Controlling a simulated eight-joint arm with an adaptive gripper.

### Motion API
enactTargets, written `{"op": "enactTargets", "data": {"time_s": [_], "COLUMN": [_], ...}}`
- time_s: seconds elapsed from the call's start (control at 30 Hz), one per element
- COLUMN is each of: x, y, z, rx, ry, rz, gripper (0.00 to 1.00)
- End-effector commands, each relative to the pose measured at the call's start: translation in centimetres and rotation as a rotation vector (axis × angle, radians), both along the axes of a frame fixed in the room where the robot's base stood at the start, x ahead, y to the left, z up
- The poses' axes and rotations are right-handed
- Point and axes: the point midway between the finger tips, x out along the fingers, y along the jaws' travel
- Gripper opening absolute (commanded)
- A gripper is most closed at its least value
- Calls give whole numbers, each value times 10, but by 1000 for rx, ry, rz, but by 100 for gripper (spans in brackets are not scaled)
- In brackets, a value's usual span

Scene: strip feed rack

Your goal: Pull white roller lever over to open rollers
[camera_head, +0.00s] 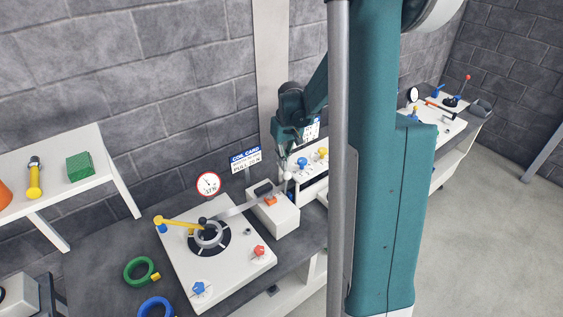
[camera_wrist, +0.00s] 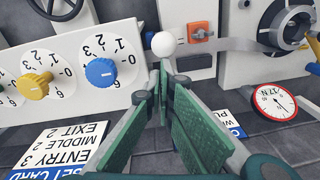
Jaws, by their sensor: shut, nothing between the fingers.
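The white ball knob of the roller lever (camera_wrist: 163,44) stands just past my fingertips in the wrist view. In the head view the white knob (camera_head: 287,175) shows just below my gripper (camera_head: 284,162), at the right end of the white roller box (camera_head: 280,218). My gripper (camera_wrist: 166,76) is shut and empty, with its green finger pads pointing at the knob. The knob looks close to the fingertips, but I cannot tell whether they touch. The lever's shaft is mostly hidden.
A panel with a blue dial (camera_wrist: 101,72) and a yellow dial (camera_wrist: 35,85) stands beside the knob. An orange switch (camera_wrist: 197,31) is on the other side. A metal strip (camera_head: 236,208) runs to the coil (camera_head: 209,236). A gauge (camera_head: 208,184) and card signs (camera_head: 245,158) stand behind.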

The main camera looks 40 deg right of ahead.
Motion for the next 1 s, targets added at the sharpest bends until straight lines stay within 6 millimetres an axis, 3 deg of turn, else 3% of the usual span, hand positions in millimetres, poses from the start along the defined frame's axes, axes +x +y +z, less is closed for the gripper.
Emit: {"op": "enactTargets", "data": {"time_s": [0.5, 1.0], "x": [-46, -96], "y": [0, -1], "z": [-1, -14], "rx": [0, -1], "ry": [-233, -507], "rz": [-4, -4], "gripper": [0, 0]}}
